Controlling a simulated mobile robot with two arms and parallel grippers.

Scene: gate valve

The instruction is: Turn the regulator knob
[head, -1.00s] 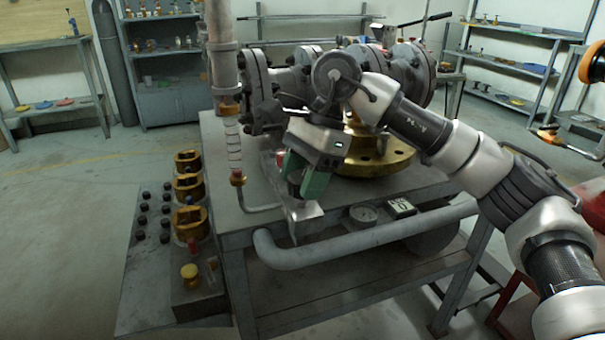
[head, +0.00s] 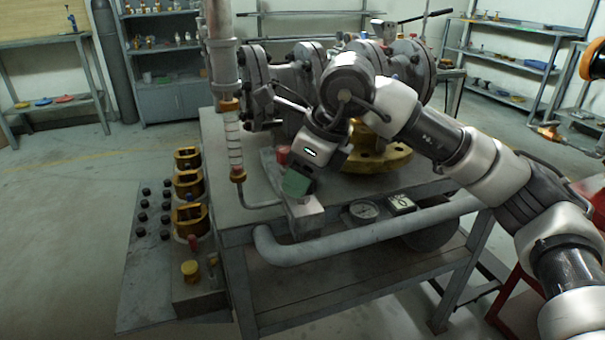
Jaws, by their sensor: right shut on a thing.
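My right gripper (head: 297,186) reaches in from the right over the near left corner of the workbench (head: 225,180). Its green fingertip pads point down at a small grey block-like fitting (head: 307,214) on the bench's front edge. One pad shows clearly; the other is mostly hidden behind it. The gripper is shut on the regulator knob, which the fingers and wrist hide from view. A small red part (head: 283,154) shows just behind the fingers. My left gripper is out of view.
A round gauge (head: 362,210) and a small boxed meter (head: 401,203) sit right of the gripper. A thick grey pipe (head: 350,243) runs along the front. A sight-glass tube (head: 233,150) stands to the left. A large flanged valve (head: 400,70) is behind my arm.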

